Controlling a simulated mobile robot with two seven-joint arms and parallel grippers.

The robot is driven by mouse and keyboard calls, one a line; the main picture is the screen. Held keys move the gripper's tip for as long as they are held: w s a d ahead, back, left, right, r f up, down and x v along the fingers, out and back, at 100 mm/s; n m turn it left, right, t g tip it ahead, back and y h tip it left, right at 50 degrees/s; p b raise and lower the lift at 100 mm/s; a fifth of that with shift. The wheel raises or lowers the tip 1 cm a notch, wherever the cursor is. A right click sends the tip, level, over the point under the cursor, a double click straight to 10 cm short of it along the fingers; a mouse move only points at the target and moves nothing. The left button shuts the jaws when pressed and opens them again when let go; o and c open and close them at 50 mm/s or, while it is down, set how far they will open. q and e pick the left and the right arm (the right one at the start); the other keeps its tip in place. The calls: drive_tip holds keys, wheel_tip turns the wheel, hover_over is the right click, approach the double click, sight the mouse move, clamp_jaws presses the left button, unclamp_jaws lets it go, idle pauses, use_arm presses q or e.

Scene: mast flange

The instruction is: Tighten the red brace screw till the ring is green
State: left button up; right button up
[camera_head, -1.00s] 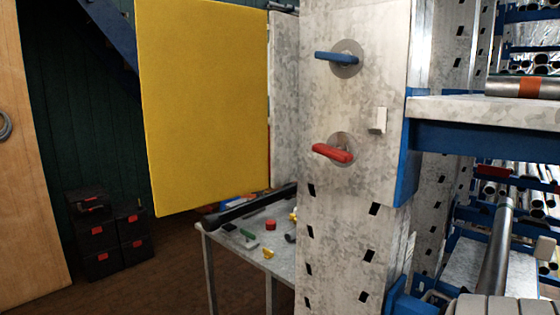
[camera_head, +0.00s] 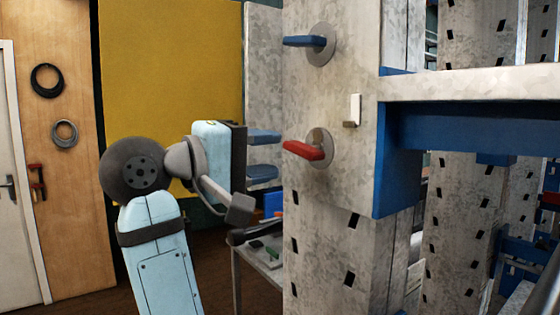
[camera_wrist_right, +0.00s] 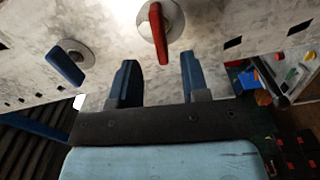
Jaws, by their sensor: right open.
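The red brace screw (camera_head: 308,150) has a flat red handle on a grey round plate (camera_head: 323,141) on the galvanised post. I see no green on that plate. My right gripper (camera_head: 272,154) is open, its two blue fingers one above the other, just left of the red handle and level with it. In the right wrist view the red handle (camera_wrist_right: 158,32) points down toward the gap between the spread fingers (camera_wrist_right: 158,66). The fingers do not appear to touch it. My left gripper is not in view.
A similar blue-handled screw (camera_head: 304,42) sits above on the post (camera_head: 345,185). A small pale hook (camera_head: 353,110) juts out to the right. A blue-edged shelf (camera_head: 470,85) runs off right. A yellow panel (camera_head: 170,60) stands behind my arm, and a work table (camera_head: 262,262) below.

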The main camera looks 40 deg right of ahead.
sight(296, 152)
drive_tip(key=shift+d+r, duration=0.1)
drive_tip(key=shift+s+d+r+p, duration=0.1)
drive_tip(key=shift+d+p, duration=0.6)
drive_tip(key=shift+d, duration=0.05)
drive_tip(key=d+p, duration=0.2)
drive_tip(key=d, duration=0.1)
drive_tip(key=d+p, duration=0.1)
drive_tip(key=d, duration=0.1)
drive_tip(key=shift+s, duration=0.3)
drive_tip(key=c, duration=0.3)
clamp_jaws()
drive_tip(key=shift+f+b, duration=0.2)
drive_tip(key=shift+b, duration=0.15)
